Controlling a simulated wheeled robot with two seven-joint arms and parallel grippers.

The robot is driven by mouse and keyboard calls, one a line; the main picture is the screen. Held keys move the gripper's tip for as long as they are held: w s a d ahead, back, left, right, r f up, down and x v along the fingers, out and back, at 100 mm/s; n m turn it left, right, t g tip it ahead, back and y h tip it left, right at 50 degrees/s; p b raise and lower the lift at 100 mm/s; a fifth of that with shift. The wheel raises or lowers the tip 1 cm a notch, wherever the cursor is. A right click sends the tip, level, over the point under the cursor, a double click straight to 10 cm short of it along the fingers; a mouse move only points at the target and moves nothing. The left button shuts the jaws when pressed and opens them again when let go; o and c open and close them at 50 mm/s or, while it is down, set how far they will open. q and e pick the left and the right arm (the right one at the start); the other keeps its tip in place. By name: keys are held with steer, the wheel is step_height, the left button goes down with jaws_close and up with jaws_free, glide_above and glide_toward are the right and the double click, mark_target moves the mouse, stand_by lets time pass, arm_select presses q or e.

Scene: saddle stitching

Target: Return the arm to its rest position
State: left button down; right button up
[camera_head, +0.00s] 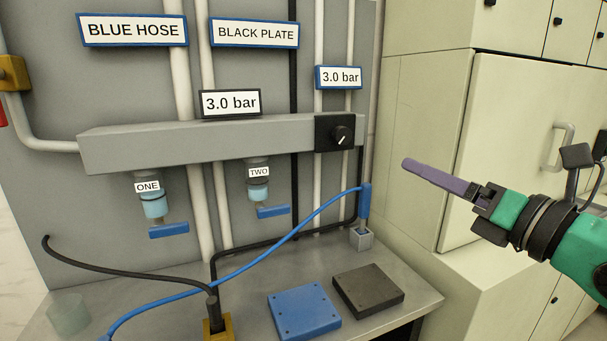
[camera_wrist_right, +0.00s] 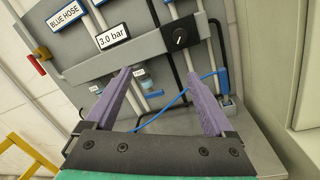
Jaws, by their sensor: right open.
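My right gripper (camera_head: 405,163) is at the right of the head view, in front of the cream cabinet and clear of the bench. In the right wrist view its two purple fingers (camera_wrist_right: 160,85) stand wide apart with nothing between them. The green and black right arm comes in from the right edge. My left gripper is not in either view.
A grey panel holds a manifold (camera_head: 200,143), a black knob (camera_head: 342,133) and two blue-handled valves. The bench carries a blue plate (camera_head: 304,310), a black plate (camera_head: 368,291), a blue hose (camera_head: 255,262) and a black hose (camera_head: 130,272). A cream cabinet (camera_head: 500,130) stands behind my right gripper.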

steer(key=a+y, duration=0.4)
step_height(320, 180, up, 2)
steer(key=s+d+m+t, duration=0.25)
steer(key=m+t, duration=0.25)
steer(key=m, duration=0.3)
steer(key=w+d+f+m+h, duration=0.4)
steer(key=d+f+m+h, duration=0.9)
steer(key=m+h, duration=0.65)
step_height(320, 180, down, 14)
steer(key=d+m+g+y, duration=0.1)
steer(key=d+m+g, duration=0.1)
steer(key=m+g, duration=0.45)
steer(key=s+a+f+g+y, duration=0.3)
steer(key=s+a+f+g, duration=0.4)
steer(key=f, duration=0.5)
steer(key=s+a+f+g+y, duration=0.3)
steer(key=s+f+g, duration=0.1)
steer(key=s+f, duration=0.65)
step_height(320, 180, down, 20)
steer(key=g, duration=0.2)
steer(key=s+d+f+g, duration=0.1)
steer(key=s+d+f, duration=0.1)
steer(key=s+f, duration=1.6)
steer(key=shift+s+d, duration=0.3)
steer(key=shift+d, duration=0.1)
